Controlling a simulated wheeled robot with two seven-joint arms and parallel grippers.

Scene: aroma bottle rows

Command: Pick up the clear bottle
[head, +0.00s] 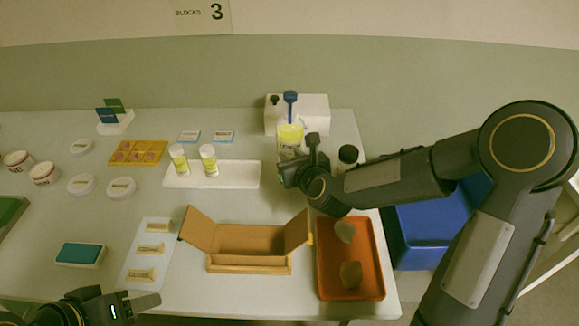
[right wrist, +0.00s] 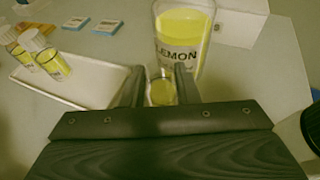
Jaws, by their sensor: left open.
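A small clear bottle (right wrist: 162,92) with yellow in it stands between the two fingers of my right gripper (right wrist: 161,78) in the right wrist view. The fingers are close to its sides, and I cannot tell whether they press on it. In the head view my right gripper (head: 300,162) is low over the table in front of the large lemon jar (head: 290,134) and hides the small bottle. The jar, labelled LEMON, also shows just behind the fingers in the right wrist view (right wrist: 183,35). My left gripper (head: 143,302) is open and empty at the lower left.
Two white-capped yellow bottles (head: 209,160) stand on a white tray (head: 240,176). A black-capped bottle (head: 347,156) is right of my right gripper. An open cardboard box (head: 250,240) and an orange tray (head: 332,285) with two brown pieces lie in front. A white box (head: 315,108) stands behind.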

